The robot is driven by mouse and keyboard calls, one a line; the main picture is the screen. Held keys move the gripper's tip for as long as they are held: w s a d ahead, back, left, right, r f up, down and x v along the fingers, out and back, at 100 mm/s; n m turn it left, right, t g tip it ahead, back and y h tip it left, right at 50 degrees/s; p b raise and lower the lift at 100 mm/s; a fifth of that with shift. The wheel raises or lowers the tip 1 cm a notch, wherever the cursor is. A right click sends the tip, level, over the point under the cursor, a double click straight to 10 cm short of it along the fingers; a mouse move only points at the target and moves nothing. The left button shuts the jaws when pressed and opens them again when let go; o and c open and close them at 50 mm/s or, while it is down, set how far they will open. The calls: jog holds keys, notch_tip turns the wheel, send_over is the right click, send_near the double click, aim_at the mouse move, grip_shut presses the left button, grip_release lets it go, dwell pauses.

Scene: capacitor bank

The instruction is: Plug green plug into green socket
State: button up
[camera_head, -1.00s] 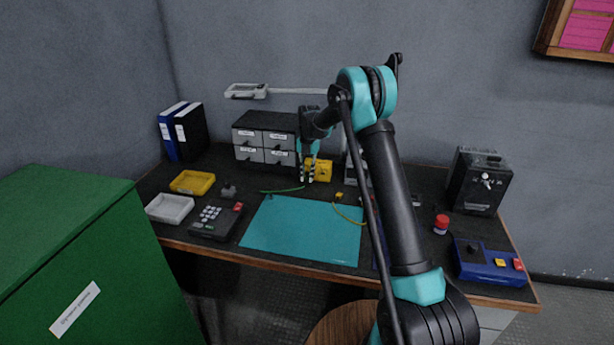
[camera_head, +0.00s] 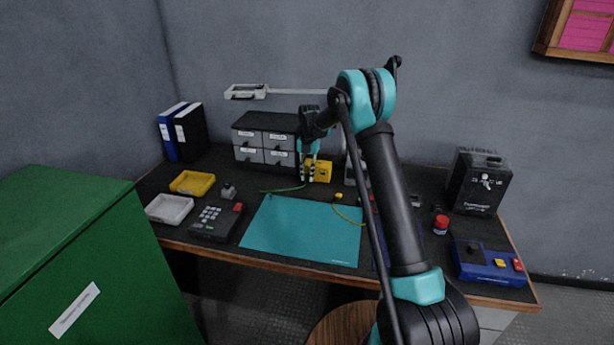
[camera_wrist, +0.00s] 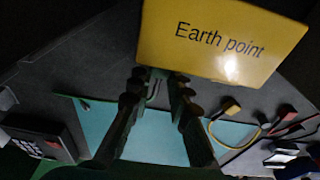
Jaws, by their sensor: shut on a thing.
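My gripper (camera_head: 308,180) is at the back middle of the bench, right in front of the yellow box marked "Earth point" (camera_head: 323,170). In the wrist view my gripper's fingers (camera_wrist: 158,82) point at the lower edge of the yellow box (camera_wrist: 205,45). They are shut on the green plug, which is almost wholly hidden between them. A thin green cable (camera_head: 283,190) runs over the bench to my gripper. I cannot make out the green socket, nor whether the plug touches the box.
A teal mat (camera_head: 305,230) lies in front. A yellow plug (camera_head: 339,196) with its cable lies to the right. Grey drawers (camera_head: 265,140) stand behind to the left. A keypad device (camera_head: 215,220) and a yellow tray (camera_head: 192,182) are at the left.

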jog(key=shift+w, duration=0.1)
jog(key=o, duration=0.9)
jog(key=shift+c, duration=0.2)
jog(key=shift+r, duration=0.1)
notch_tip(320, 180, up, 12)
jog(key=w, duration=0.2)
jog(key=shift+d, duration=0.2)
